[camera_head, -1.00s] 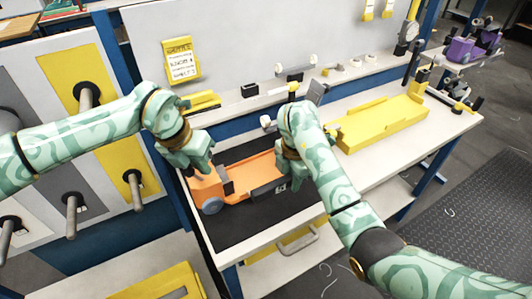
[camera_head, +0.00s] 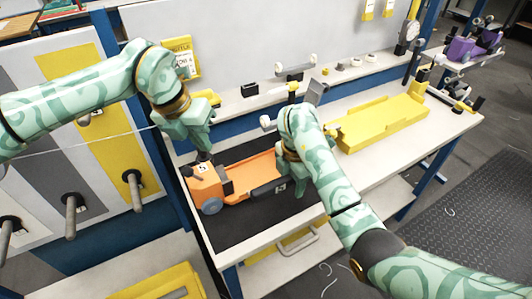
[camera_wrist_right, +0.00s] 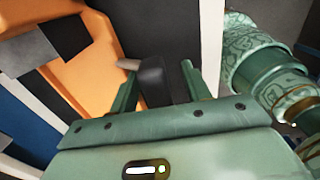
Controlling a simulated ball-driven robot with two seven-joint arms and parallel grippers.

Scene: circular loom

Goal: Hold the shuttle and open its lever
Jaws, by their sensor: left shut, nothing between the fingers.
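The orange shuttle (camera_head: 255,170) lies on the black mat (camera_head: 240,226) of the workbench. Its left end (camera_head: 204,183) has a grey wheel and a white label. My left gripper (camera_head: 204,153) is shut and empty just above that end. A small dark part there may be the lever, but I cannot tell its position. My right gripper (camera_head: 290,187) is at the shuttle's right part, mostly hidden behind its arm.
A long yellow tray (camera_head: 385,124) stands on the bench to the right. A back ledge (camera_head: 240,104) carries small fixtures. A panel with several pegs (camera_head: 132,182) stands to the left. A drawer handle (camera_head: 296,243) sits below the bench's front edge.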

